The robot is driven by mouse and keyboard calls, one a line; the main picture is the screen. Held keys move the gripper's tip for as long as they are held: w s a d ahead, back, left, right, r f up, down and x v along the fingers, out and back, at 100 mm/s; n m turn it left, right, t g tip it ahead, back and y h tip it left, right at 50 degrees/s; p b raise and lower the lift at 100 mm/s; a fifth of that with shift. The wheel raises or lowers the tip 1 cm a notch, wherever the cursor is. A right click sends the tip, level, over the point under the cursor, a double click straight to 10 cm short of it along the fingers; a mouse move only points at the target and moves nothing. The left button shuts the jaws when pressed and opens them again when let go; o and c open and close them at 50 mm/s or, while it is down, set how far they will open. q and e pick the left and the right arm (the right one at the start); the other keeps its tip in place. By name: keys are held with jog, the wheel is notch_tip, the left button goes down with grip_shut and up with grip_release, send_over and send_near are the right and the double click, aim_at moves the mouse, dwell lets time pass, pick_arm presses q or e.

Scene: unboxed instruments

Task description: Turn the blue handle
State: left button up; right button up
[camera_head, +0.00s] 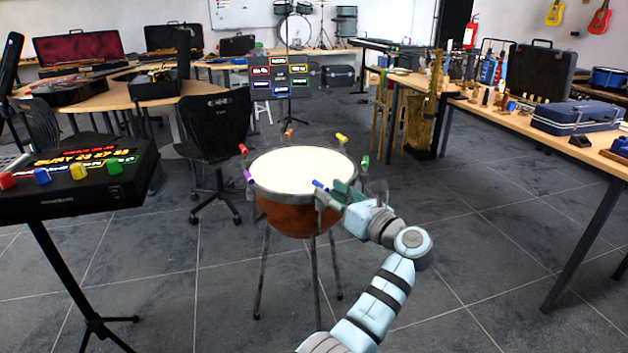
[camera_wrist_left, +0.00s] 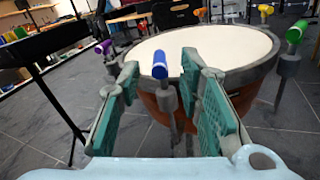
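The kettledrum (camera_head: 303,170) has a white head, a copper-brown bowl and several coloured handles round its rim. The blue handle (camera_head: 320,185) is on the near right side of the rim. It also shows in the left wrist view (camera_wrist_left: 160,64), pointing toward the camera on top of a grey post. My left gripper (camera_head: 334,193) is open at this side of the drum. In the wrist view, its green-padded fingers stand on either side of the blue handle, with visible gaps between. Whether the fingertips reach past it is unclear. My right gripper is not in view.
Nearby rim handles are green (camera_head: 365,162) to the right and purple (camera_head: 249,177) to the left. A black console (camera_head: 75,205) on a stand has coloured knobs at left. A black chair (camera_head: 216,130) stands behind the drum.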

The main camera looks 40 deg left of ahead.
aim_at(321, 184)
pick_arm(q)
jog(key=x, duration=0.4)
jog(key=shift+a, duration=0.25)
grip_shut()
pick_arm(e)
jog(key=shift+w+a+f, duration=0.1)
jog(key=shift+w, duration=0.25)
pick_arm(q)
jog(key=shift+p, duration=0.4)
jog(key=m+t+p, duration=0.1)
jog(key=t+p, duration=0.1)
jog(key=p, duration=0.1)
jog(key=shift+r+m+h, duration=0.15)
jog(key=shift+m+h, duration=0.25)
jog(key=shift+t, duration=0.5)
grip_release()
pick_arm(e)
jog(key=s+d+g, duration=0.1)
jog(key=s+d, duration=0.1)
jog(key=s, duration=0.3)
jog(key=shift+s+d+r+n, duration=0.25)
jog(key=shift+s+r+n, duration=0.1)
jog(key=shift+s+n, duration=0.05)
pick_arm(q)
jog(key=shift+d, duration=0.1)
